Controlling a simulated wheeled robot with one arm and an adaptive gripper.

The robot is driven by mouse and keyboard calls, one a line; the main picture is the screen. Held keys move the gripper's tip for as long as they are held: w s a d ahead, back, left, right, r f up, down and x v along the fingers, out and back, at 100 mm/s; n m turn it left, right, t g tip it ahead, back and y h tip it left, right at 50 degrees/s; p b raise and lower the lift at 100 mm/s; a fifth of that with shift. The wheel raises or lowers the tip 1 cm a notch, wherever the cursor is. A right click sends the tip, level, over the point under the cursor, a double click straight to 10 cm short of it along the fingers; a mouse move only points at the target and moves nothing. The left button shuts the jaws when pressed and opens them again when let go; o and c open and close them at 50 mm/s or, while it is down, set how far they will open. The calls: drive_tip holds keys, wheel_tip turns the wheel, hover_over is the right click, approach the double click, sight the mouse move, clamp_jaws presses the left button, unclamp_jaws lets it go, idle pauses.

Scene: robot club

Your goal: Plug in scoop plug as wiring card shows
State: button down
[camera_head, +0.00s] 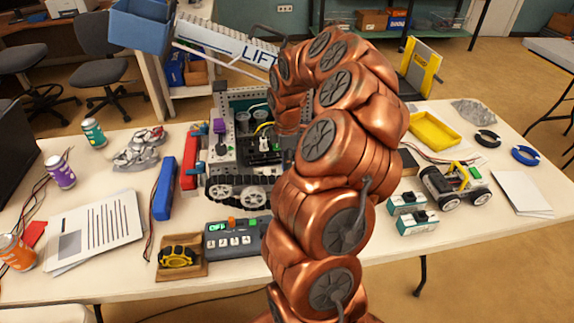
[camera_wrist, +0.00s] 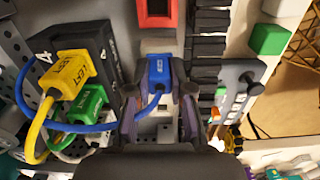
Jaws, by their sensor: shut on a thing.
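My gripper (camera_wrist: 158,90) is shut on a blue plug (camera_wrist: 158,70) with small, unreadable lettering and a blue cable. The plug is in front of a pale grey part of the robot, and I cannot tell whether its tip sits in anything. To its left, a yellow plug (camera_wrist: 68,75) marked LEFT and a green plug (camera_wrist: 85,105) are at a black block (camera_wrist: 92,45) with a white 4 by it. In the head view my copper arm hides my gripper and the blue plug. The tracked robot (camera_head: 235,187) stands on the table. No wiring card can be made out for certain.
A control box (camera_head: 232,238) with switches stands before the tracked robot; it also shows in the wrist view (camera_wrist: 235,90). A small wheeled car (camera_head: 455,185) and yellow tray (camera_head: 435,132) are right.

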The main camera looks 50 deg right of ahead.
drive_tip(key=shift+r, duration=0.15)
idle(0.5)
drive_tip(key=shift+r+p, duration=0.6)
drive_tip(key=shift+r, duration=1.25)
drive_tip(key=c, duration=1.7)
unclamp_jaws()
clamp_jaws()
